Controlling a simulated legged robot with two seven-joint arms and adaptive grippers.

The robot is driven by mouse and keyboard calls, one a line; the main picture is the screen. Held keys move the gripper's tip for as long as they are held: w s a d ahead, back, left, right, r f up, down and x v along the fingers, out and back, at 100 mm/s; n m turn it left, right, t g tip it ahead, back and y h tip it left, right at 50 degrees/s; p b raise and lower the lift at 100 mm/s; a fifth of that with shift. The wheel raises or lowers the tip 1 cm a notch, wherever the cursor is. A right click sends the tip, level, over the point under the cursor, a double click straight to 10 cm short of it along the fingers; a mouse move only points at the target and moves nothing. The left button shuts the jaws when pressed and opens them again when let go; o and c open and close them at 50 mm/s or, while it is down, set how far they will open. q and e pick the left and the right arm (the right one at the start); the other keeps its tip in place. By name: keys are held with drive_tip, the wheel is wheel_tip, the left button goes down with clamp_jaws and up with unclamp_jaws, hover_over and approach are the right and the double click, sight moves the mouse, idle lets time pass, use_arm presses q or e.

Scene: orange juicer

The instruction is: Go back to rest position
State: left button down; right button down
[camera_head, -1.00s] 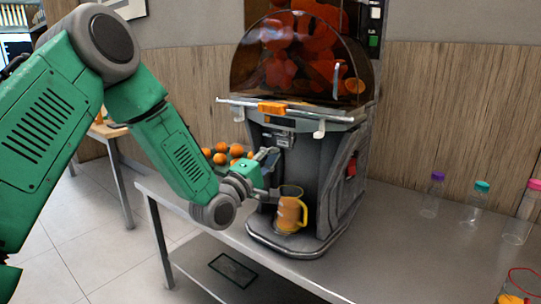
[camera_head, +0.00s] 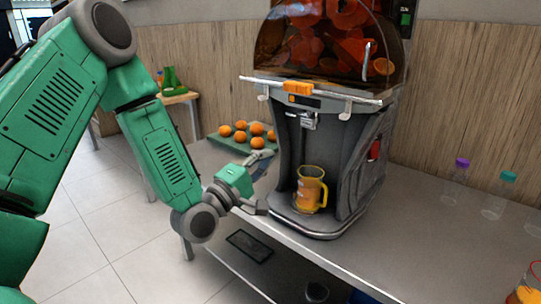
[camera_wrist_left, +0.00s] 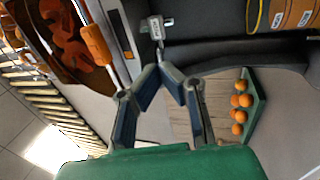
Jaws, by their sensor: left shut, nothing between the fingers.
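My left gripper (camera_head: 259,168) hangs in front of and left of the juicer, shut and empty. Its fingers also show in the left wrist view (camera_wrist_left: 163,72), with their tips close together. The orange juicer (camera_head: 345,140) stands on the metal table. A jug with a yellow handle (camera_head: 309,191) holds orange juice and stands upright on the juicer's base, to the right of my gripper and apart from it. In the left wrist view the jug (camera_wrist_left: 285,14) shows at the top right. My right gripper is not in view.
A green tray (camera_head: 222,142) with several oranges lies behind my left gripper. Bottles with purple (camera_head: 462,163) and teal (camera_head: 508,177) caps stand at the right. The metal table (camera_head: 400,240) is clear in front of them. A dark tablet-like panel (camera_head: 249,246) lies below.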

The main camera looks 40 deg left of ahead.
use_arm(q)
drive_tip(key=shift+d+r, duration=0.15)
drive_tip(key=shift+d, duration=0.25)
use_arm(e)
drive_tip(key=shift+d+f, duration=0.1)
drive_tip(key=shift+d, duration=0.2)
use_arm(q)
drive_tip(key=s+d+f+m+g, duration=0.2)
drive_tip(key=s+f+m+g, duration=0.1)
drive_tip(key=f, duration=0.4)
drive_tip(key=s+d+f+m+g+p, duration=0.1)
drive_tip(key=s+d+f+m+g, duration=0.2)
drive_tip(key=f, duration=0.5)
drive_tip(key=s+d+f+m+g, duration=0.2)
drive_tip(key=f+m+g, duration=0.15)
drive_tip(key=f, duration=0.35)
drive_tip(key=s+f+m+g+y, duration=0.1)
drive_tip(key=s+f+m+g, duration=0.3)
drive_tip(key=s, duration=0.7)
drive_tip(key=s+d+f+m+g+p, duration=0.1)
drive_tip(key=s+f+m+g, duration=0.3)
drive_tip(key=s+f+g, duration=0.3)
drive_tip(key=s+f, duration=0.1)
drive_tip(key=s, duration=0.4)
drive_tip(key=shift+s+d+f+y, duration=0.2)
drive_tip(key=shift+s+d+y, duration=0.05)
drive_tip(key=shift+y, duration=0.15)
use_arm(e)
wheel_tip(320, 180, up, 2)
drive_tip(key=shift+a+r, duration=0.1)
